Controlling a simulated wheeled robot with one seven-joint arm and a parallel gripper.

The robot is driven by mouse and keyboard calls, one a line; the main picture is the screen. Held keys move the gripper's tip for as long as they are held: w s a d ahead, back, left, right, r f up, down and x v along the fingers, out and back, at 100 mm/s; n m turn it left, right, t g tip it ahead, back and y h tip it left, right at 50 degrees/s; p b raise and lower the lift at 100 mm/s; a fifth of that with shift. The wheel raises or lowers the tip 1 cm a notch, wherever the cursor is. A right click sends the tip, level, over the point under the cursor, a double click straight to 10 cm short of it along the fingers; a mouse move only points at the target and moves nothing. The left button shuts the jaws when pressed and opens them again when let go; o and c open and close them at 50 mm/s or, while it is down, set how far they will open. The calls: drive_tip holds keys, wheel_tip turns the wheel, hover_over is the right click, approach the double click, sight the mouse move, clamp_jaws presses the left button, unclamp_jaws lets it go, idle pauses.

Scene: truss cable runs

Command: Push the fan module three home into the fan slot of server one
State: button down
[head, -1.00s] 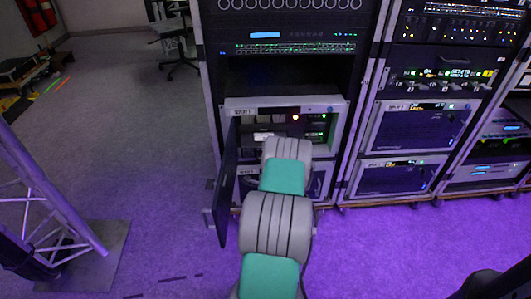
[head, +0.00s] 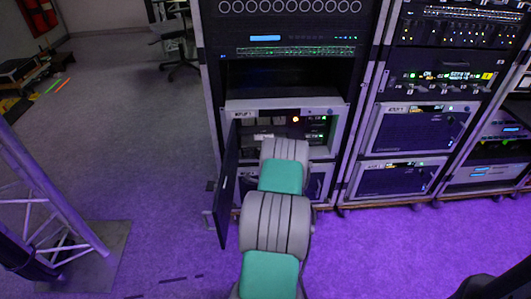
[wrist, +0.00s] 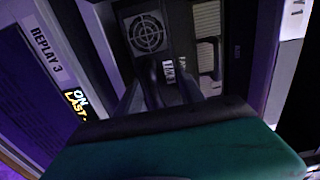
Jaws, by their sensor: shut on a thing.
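Server one (head: 237,114) is the silver-framed unit in the left rack, with its dark door (head: 226,195) swung open to the left. My arm reaches to its open front and hides my gripper in the head view. In the wrist view my gripper (wrist: 160,80) is shut at the front of the fan module (wrist: 147,33), a dark block with a round grille. The exact grip is dark and hard to make out. Small white labels show beside the fingers. The slot around the module is mostly in shadow, so its depth cannot be told.
More racks (head: 420,135) stand to the right. A truss tower (head: 50,210) stands at the left; the floor between is clear.

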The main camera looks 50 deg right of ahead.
drive_tip(key=shift+r+p+x, duration=0.25)
drive_tip(key=shift+p+x, duration=0.3)
drive_tip(key=shift+x, duration=0.5)
drive_tip(key=shift+w+d+f, duration=0.1)
drive_tip(key=shift+w+d, duration=0.35)
drive_tip(key=shift+d, duration=0.05)
drive_tip(key=shift+w+d, duration=0.4)
drive_tip(key=shift+d, duration=0.15)
drive_tip(key=shift+w+b, duration=0.1)
drive_tip(key=shift+b, duration=0.3)
drive_tip(key=shift+s+a, duration=0.2)
drive_tip(key=shift+s, duration=0.1)
